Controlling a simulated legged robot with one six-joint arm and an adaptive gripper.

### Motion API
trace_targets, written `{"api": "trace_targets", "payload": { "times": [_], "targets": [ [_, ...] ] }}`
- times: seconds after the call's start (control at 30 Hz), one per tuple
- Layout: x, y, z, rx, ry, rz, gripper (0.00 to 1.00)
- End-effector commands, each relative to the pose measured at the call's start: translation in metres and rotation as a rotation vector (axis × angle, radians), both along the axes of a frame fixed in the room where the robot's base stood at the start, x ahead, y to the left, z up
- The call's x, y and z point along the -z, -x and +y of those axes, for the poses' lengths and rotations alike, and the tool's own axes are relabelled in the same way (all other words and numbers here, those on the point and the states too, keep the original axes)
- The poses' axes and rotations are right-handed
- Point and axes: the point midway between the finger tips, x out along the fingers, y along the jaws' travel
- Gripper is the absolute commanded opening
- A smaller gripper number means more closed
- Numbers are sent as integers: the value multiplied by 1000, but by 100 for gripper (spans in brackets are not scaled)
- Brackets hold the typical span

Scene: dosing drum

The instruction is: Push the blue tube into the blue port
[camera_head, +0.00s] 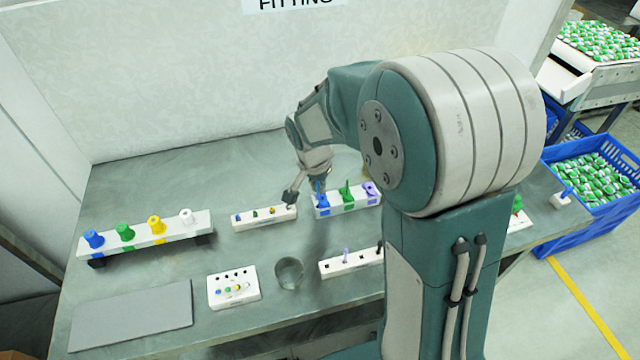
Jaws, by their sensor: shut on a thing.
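A white block (335,211) at the back middle of the bench has blue, green and purple fittings in a row. The blue port (322,201) is at its left end. A thin blue tube (318,186) stands about upright at the blue port, just under my wrist. My gripper (305,192) is small in view, pointing down at the left end of the block, with a dark finger showing on the left. It is shut on what looks like the blue tube. The fingertips are partly hidden, and I cannot tell how deep the tube sits in the port.
A small white block (264,218) with coloured pieces stands close left of my gripper. Further left is a rail (146,236) with blue, green, yellow and white fittings. In front are a grey mat (131,316), a white panel (233,287) and a round glass-like dish (289,273). My arm hides the bench's right part.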

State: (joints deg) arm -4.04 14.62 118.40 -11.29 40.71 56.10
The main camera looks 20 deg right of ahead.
Motion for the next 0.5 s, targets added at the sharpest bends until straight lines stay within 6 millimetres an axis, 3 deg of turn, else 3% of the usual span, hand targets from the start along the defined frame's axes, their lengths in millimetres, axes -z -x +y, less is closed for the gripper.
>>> {"api": "trace_targets", "payload": {
  "times": [0.5],
  "targets": [
    [0, 0, -8, 0, 0, 0, 0]
  ]
}}
